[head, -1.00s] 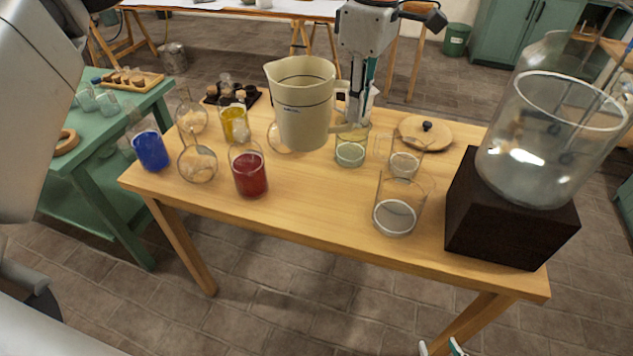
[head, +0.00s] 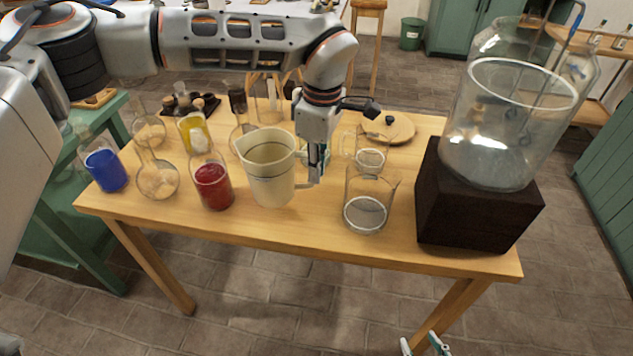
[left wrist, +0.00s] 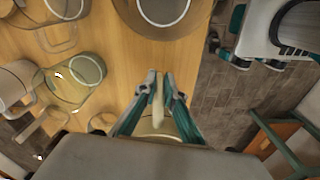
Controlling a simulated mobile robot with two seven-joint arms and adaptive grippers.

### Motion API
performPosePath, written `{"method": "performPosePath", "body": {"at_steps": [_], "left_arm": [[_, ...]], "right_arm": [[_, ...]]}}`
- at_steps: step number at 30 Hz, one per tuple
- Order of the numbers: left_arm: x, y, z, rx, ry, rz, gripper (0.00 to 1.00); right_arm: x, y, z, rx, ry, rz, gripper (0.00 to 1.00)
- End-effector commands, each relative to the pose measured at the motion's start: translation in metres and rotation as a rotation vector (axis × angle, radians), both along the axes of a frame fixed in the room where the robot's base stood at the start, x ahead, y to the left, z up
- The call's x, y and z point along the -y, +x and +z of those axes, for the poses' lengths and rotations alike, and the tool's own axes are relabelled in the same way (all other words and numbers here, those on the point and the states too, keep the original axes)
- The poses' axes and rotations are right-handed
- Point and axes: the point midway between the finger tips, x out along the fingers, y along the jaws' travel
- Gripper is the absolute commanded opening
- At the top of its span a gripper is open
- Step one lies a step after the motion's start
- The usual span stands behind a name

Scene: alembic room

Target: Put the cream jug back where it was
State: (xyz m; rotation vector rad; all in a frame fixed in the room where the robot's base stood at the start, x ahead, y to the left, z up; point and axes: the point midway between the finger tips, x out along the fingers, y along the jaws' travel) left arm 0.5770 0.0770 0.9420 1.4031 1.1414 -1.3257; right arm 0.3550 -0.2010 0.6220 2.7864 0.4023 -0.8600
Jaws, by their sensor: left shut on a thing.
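The cream jug (head: 268,178) is upright near the front middle of the table, right of the red beaker (head: 213,187). I cannot tell whether its base touches the wood. My left gripper (head: 316,180) is shut on its handle, on the jug's right side. In the left wrist view the fingers (left wrist: 157,90) pinch the pale handle (left wrist: 157,108), and most of the jug is hidden behind the gripper. My right gripper (head: 422,345) shows only its two fingertips at the bottom edge, apart and empty, below the table.
An empty glass beaker (head: 366,214) stands right of the jug, with a glass mug (head: 370,158) behind. A large glass jar (head: 495,140) sits on a dark block (head: 470,208). Flasks (head: 157,180) and a blue beaker (head: 105,169) stand left. The wood between jug and beaker is clear.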

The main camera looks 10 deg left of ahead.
Motion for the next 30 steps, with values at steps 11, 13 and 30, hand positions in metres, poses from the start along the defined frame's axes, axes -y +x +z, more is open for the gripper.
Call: {"method": "performPosePath", "body": {"at_steps": [11,13,30], "left_arm": [[0.000,0.000,-0.042,-0.001,-0.001,0.001,0.00],[0.000,0.000,-0.043,0.000,0.000,0.001,0.00],[0.000,0.000,-0.044,0.000,0.000,0.000,0.26]], "right_arm": [[0.001,-0.001,-0.003,-0.003,-0.003,0.001,0.40],[0.001,-0.001,-0.004,-0.005,-0.003,0.001,0.40],[0.002,-0.002,-0.005,-0.007,-0.005,0.000,0.40]]}}
